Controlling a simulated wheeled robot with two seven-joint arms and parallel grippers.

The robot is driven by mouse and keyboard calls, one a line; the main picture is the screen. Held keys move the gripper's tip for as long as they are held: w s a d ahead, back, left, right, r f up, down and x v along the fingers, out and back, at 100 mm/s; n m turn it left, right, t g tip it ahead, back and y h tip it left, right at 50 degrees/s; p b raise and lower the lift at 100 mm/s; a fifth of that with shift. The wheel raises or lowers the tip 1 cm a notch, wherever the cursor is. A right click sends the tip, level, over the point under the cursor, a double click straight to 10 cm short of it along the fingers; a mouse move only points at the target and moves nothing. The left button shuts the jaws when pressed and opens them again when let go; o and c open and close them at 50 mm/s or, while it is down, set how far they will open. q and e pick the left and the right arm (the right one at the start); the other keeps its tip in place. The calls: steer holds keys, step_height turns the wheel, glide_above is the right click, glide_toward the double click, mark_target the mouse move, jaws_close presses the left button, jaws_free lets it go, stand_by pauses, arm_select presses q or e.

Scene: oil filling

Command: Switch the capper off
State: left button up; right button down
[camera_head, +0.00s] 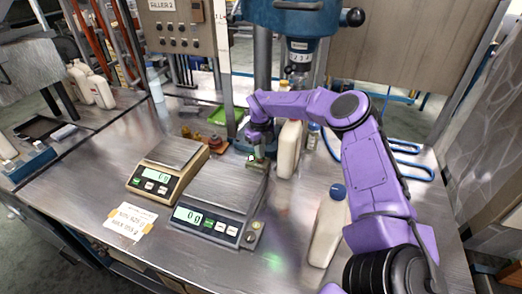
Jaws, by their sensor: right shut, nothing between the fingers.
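The capper appears to be the blue machine (292,20) on a grey column at the top middle, with a dark numbered collar and chuck hanging below its head. A black ball knob sticks out at its right. My right gripper (256,162) is shut and empty, pointing down at the foot of the column, by the far edge of the front scale. A small greenish spot shows at its fingertips. Whether the fingers touch anything there I cannot tell, and no capper switch can be made out clearly. My left gripper is not in view.
Two scales, a tan one (150,182) and a dark one (206,226), stand on the steel bench. A white bottle (290,148) stands just right of my gripper; a blue-capped bottle (327,232) is nearer. A control panel (176,30) is behind.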

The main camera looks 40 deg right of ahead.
steer(key=shift+f+b, duration=0.85)
steer(key=shift+f, duration=0.15)
stand_by(0.3)
steer(key=shift+r+p, duration=0.5)
steer(key=shift+r, duration=0.2)
steer(key=shift+r+p, duration=1.7)
steer(key=shift+r, duration=1.15)
steer(key=shift+f, duration=0.15)
